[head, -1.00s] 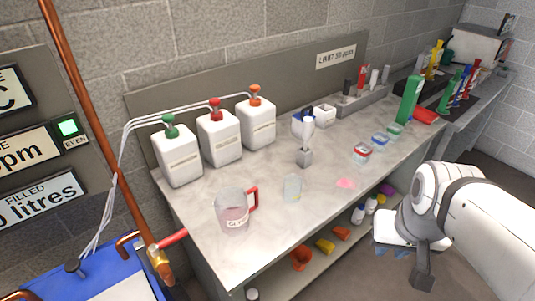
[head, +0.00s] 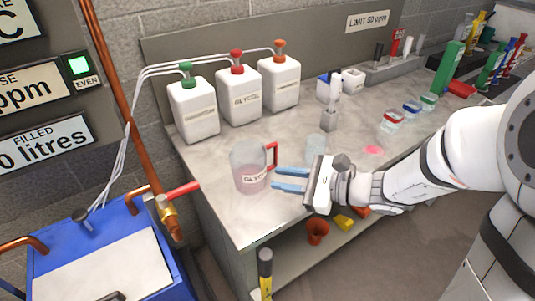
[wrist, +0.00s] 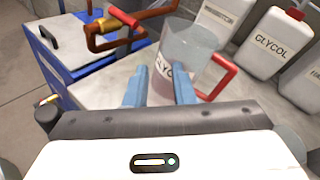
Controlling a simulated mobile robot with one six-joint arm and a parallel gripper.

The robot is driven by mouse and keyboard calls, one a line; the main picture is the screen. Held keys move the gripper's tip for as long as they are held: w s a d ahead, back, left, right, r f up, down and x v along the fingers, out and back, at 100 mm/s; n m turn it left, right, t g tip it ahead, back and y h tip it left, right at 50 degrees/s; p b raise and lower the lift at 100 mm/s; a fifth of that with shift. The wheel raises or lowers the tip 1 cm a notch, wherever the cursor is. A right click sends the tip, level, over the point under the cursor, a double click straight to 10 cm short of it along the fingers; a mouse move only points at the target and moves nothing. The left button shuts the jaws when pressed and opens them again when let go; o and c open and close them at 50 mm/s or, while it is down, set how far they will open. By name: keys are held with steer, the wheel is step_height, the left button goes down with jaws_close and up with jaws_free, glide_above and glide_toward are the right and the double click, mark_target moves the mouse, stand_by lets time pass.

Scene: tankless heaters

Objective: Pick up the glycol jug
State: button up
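The glycol jug (head: 247,163) is a clear jug with a red handle (head: 272,157) and a label, holding a pale pinkish liquid. It stands upright near the front left of the bench. In the wrist view the jug (wrist: 186,45) is straight ahead, beyond the fingertips, with its handle to the right. My gripper (head: 274,180) has blue fingers, spread apart and pointing at the jug from the right, close to its handle side. In the wrist view the gripper (wrist: 160,75) has nothing between its fingers. I cannot tell whether a fingertip touches the jug.
White canisters (head: 240,95) with coloured caps stand behind the jug, one labelled glycol. A clear beaker (head: 316,147) stands close to my gripper. A blue cabinet (head: 100,250) and a red-handled valve (head: 178,195) lie left of the bench (head: 230,220).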

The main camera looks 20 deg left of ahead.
steer(key=w+f+m+t, duration=0.1)
steer(key=w+m+t, duration=0.1)
steer(key=w, duration=0.1)
steer(key=w+f+m+t+b, duration=0.1)
steer(key=w+f+m+t, duration=0.1)
steer(key=m, duration=0.1)
steer(key=w+f+m+t+b, duration=0.1)
steer(key=w+f+m+t, duration=0.1)
steer(key=w+m, duration=0.1)
steer(key=shift+w+a+t, duration=0.1)
steer(key=shift+w+t, duration=0.25)
steer(key=shift+t, duration=0.05)
steer(key=shift+w+a+m, duration=0.25)
steer(key=shift+a+m, duration=0.05)
steer(key=x, duration=0.7)
steer(key=shift+s+r, duration=0.1)
steer(key=shift+r, duration=0.2)
steer(key=shift+c, duration=0.2)
jaws_close()
